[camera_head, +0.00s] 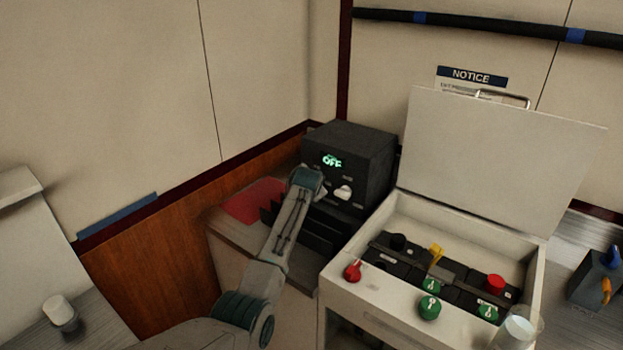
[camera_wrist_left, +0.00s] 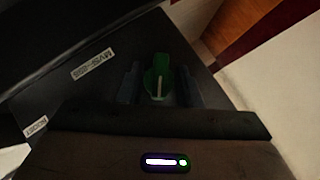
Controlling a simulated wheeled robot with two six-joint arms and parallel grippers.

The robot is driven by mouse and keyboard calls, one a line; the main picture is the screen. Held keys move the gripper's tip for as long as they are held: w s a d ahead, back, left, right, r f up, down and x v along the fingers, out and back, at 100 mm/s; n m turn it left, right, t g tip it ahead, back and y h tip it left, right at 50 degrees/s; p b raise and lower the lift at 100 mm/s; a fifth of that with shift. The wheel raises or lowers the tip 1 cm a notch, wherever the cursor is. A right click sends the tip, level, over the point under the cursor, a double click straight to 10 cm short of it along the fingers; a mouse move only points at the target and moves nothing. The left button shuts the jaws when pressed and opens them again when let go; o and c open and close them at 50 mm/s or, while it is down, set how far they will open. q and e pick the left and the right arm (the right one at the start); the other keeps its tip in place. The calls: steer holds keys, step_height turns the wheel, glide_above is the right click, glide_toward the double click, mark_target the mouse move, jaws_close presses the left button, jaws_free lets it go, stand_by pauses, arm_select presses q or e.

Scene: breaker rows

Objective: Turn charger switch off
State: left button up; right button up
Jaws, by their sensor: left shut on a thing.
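The charger (camera_head: 358,150) is a black box in the back corner, and its green display (camera_head: 332,161) reads OFF. My left gripper (camera_head: 308,178) is at the left part of its front panel. In the left wrist view, the fingers (camera_wrist_left: 158,88) stand on both sides of a green knob (camera_wrist_left: 157,72) with a pale pointer line, shut on it. The pointer lies roughly upright in that view. The arm hides this knob in the head view. A white knob (camera_head: 343,192) is to its right on the panel. My right gripper is not in view.
A white box with a raised lid (camera_head: 497,155) stands to the right, holding black breakers, with red and green knobs. A red surface (camera_head: 252,202) lies left of the charger. Walls close in behind. A blue-grey device (camera_head: 598,280) is at the far right.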

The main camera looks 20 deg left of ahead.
arm_select(q)
steer(key=h+p, duration=0.1)
steer(key=n+g+h+p, duration=0.2)
steer(key=h, duration=0.1)
steer(key=shift+w+a+r, duration=0.1)
steer(key=shift+a, duration=0.15)
steer(key=shift+n+h, duration=0.6)
steer(key=shift+h, duration=0.1)
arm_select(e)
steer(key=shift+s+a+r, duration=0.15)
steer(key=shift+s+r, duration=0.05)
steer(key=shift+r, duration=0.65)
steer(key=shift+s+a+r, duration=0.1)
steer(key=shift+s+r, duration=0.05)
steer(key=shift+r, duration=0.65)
arm_select(q)
steer(key=shift+g, duration=0.3)
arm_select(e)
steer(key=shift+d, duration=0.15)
arm_select(q)
steer(key=o, duration=0.6)
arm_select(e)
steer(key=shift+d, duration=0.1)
arm_select(q)
steer(key=shift+a, duration=0.1)
